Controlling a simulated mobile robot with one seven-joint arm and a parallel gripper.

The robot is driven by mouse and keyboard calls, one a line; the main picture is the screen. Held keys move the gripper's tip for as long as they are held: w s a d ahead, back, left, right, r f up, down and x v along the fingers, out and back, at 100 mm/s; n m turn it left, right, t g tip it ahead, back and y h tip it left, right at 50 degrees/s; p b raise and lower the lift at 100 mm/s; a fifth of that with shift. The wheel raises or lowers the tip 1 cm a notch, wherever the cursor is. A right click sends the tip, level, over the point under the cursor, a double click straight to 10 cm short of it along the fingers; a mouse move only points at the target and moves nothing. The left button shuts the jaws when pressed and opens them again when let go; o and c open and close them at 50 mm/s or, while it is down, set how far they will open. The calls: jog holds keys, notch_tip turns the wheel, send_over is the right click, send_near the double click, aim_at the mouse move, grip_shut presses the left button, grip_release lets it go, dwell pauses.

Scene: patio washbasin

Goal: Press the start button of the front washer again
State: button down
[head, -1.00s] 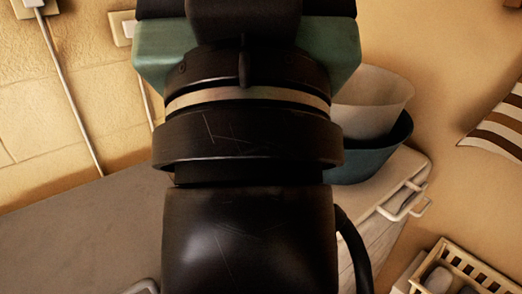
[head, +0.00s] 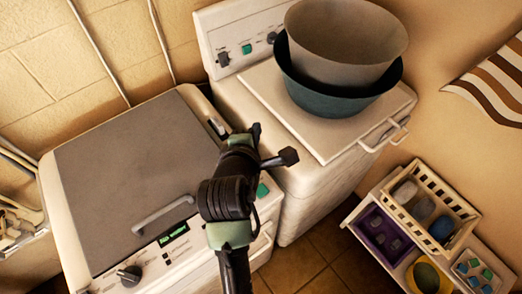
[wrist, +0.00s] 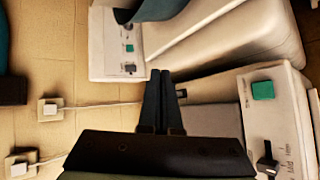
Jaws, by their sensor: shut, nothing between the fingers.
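The front washer (head: 60,245) stands at the left in the head view, with a grey lid and a lit green display (head: 173,235). Its green start button (head: 262,190) is at the right end of its control panel, just below my gripper in the picture. My gripper (head: 289,157) is shut and empty, above the gap between the two washers and apart from the button. In the wrist view, my shut fingers (wrist: 160,76) point up the picture. The front washer's green button (wrist: 263,90) lies to their right, unobstructed.
A second washer (head: 330,185) stands behind to the right, with its own green button (head: 247,49). That button is also in the wrist view (wrist: 129,48). A grey bowl in a teal basin (head: 340,102) sits on its lid. A crate shelf (head: 440,240) stands at the lower right.

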jog(key=s+f+n+g+p, duration=0.2)
jog(key=s+f+n+g, duration=0.1)
jog(key=s+f+n, duration=0.1)
notch_tip(320, 180, down, 3)
jog(key=shift+s+d+r+h, duration=0.2)
jog(key=shift+s+d+h, duration=0.15)
jog(key=shift+s, duration=0.5)
jog(key=shift+a, duration=0.1)
jog(key=b, duration=0.8)
send_over(261, 186)
jog(key=s, duration=0.2)
jog(key=f, duration=0.7)
jog(key=shift+s+a+f, duration=0.1)
jog(key=shift+a+f, duration=0.1)
jog(key=shift+a, duration=0.15)
jog(key=shift+f, duration=0.65)
jog(key=shift+f, duration=0.4)
jog(key=shift+f+b, duration=0.3)
jog(key=shift+f, duration=0.2)
dwell(0.4)
